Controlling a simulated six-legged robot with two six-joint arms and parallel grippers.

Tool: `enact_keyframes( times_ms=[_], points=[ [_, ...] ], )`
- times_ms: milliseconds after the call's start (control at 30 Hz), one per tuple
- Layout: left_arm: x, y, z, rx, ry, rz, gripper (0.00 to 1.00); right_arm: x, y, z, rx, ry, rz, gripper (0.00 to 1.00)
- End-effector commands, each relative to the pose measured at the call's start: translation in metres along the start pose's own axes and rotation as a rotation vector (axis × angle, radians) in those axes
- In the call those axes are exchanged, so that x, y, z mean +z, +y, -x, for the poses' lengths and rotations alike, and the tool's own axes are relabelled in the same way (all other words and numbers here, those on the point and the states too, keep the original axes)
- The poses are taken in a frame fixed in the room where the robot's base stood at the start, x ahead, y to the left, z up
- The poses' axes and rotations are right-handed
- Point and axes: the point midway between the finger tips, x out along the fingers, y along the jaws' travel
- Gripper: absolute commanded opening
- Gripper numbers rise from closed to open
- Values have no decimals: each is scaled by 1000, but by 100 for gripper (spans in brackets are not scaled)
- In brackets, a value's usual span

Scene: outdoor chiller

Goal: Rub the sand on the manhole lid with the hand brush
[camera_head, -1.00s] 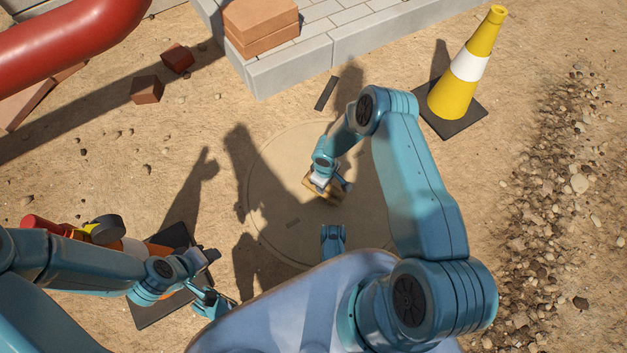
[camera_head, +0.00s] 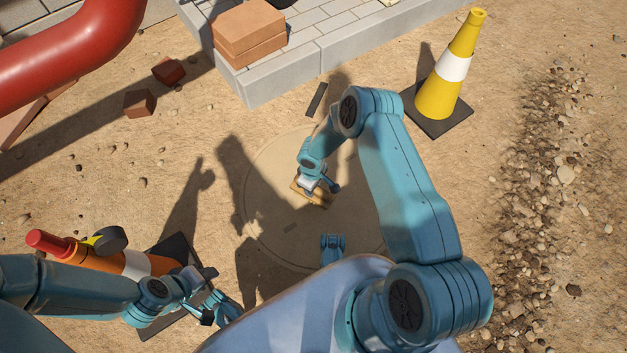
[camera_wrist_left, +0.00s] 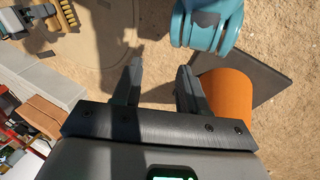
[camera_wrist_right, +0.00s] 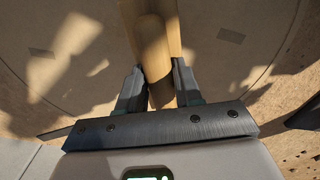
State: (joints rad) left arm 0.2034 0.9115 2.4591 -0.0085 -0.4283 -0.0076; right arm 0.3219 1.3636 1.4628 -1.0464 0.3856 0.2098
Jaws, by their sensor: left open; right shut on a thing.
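The round manhole lid (camera_head: 350,215) lies flush in the ground in front of me, coated in pale sand and partly in my arms' shadow. My right gripper (camera_wrist_right: 158,84) is shut on the wooden hand brush (camera_wrist_right: 153,40), gripping its handle. In the head view the brush (camera_head: 312,196) is low over the lid's middle; whether its bristles touch the sand is hidden. It also shows at the top of the left wrist view (camera_wrist_left: 68,14). My left gripper (camera_wrist_left: 161,82) is open and empty, left of the lid, near an orange cone.
A yellow-and-white cone (camera_head: 450,68) stands at the upper right. Bricks (camera_head: 248,30) rest on a paved kerb behind the lid. A red pipe (camera_head: 65,50) crosses the upper left. Gravel lies right.

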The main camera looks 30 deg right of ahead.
Motion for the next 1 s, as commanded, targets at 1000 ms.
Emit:
enact_keyframes(
  times_ms=[1000],
  points=[
    [11, 13, 39, -2, -54, 12, 43, -11, -4, 58, 0, 1, -1, 10]
  ],
)
